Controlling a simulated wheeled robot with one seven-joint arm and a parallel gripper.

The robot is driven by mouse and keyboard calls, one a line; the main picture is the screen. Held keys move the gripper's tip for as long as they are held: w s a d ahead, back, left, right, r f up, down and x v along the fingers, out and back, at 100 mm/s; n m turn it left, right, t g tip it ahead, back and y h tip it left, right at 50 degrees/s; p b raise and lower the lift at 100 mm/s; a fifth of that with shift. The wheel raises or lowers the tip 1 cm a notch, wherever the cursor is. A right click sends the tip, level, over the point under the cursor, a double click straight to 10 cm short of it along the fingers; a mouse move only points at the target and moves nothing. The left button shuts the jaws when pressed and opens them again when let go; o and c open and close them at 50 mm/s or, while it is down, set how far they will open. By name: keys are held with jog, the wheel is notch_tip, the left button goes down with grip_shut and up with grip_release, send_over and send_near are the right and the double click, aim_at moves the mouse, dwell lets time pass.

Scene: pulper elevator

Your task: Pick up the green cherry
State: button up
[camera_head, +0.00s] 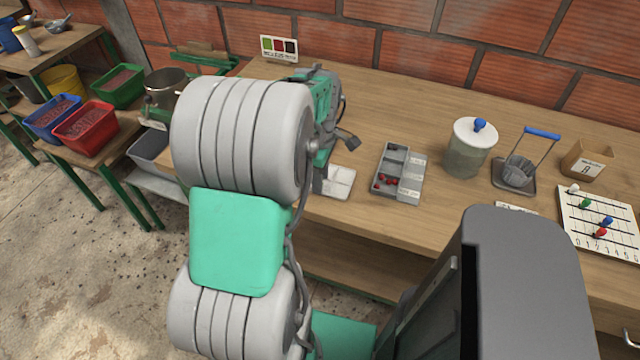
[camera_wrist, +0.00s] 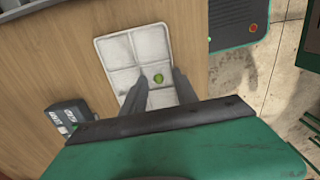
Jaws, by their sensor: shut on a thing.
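The green cherry (camera_wrist: 158,78) shows in the wrist view as a small round green thing between my fingertips. My gripper (camera_wrist: 159,80) is shut on it, one dark finger on each side, over the white tray (camera_wrist: 112,52). How high the cherry is above the tray I cannot tell. In the camera_head view the white tray (camera_head: 342,184) is partly hidden behind my arm, and the green cherry is not visible there.
A grey compartment tray (camera_head: 413,176) with several red cherries lies to the right of the white tray. Beyond it stand a lidded jar (camera_head: 466,158) and a bead board (camera_head: 602,222). A dark box with labels (camera_wrist: 70,115) shows at lower left in the wrist view.

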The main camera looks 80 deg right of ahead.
jog(key=shift+f, duration=0.3)
grip_shut()
dwell(0.3)
